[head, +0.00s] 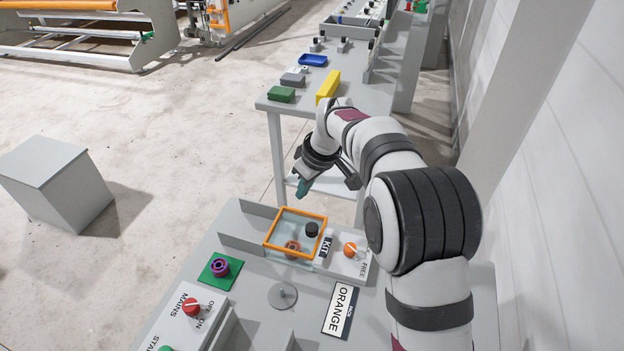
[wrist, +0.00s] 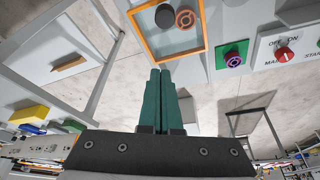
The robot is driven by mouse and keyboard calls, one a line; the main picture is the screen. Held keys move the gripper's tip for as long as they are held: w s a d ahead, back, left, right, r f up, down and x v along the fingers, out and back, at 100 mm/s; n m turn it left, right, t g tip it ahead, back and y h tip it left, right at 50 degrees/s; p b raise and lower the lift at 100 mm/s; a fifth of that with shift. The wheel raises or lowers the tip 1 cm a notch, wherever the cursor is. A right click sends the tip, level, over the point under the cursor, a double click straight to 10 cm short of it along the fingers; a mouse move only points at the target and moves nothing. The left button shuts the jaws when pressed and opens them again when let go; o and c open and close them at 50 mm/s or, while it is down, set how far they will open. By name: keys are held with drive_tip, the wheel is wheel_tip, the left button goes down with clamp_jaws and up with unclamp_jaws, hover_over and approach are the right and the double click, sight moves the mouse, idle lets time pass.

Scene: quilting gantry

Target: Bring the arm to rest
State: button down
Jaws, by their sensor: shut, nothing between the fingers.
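My gripper (head: 302,187) is raised above the gap between the near bench and the far bench, just beyond the orange-framed kit box (head: 268,241). In the wrist view its two green fingers (wrist: 160,74) are together with nothing between them. My arm comes in from the right of the head view and bends over the near bench. The gripper touches nothing that I can see.
The kit box holds a black round piece (head: 312,229) and an orange ring (head: 292,249). A purple ring (head: 220,267) sits on a green pad. Red (head: 191,307) and orange (head: 350,249) knobs are nearby. A yellow block (head: 328,87) lies on the far bench. A wall rises at right.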

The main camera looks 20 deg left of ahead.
drive_tip(key=s+d+r+m+h, duration=0.1)
drive_tip(key=s+d+r+m, duration=0.35)
drive_tip(key=s+d, duration=0.4)
drive_tip(key=s+d+r+m, duration=0.45)
drive_tip(key=s+d, duration=0.25)
drive_tip(key=d, duration=0.2)
drive_tip(key=s+d+f+m+g, duration=0.1)
drive_tip(key=s+d+f+m, duration=0.1)
drive_tip(key=s, duration=0.7)
drive_tip(key=s+d+f+m+g, duration=0.1)
drive_tip(key=s+d+f+m, duration=0.1)
drive_tip(key=s+d+m, duration=0.3)
drive_tip(key=s+m, duration=0.2)
drive_tip(key=s, duration=0.2)
drive_tip(key=shift+d+f+h, duration=0.15)
drive_tip(key=shift+f+h, duration=0.1)
drive_tip(key=shift+h, duration=0.15)
drive_tip(key=shift+w, duration=0.1)
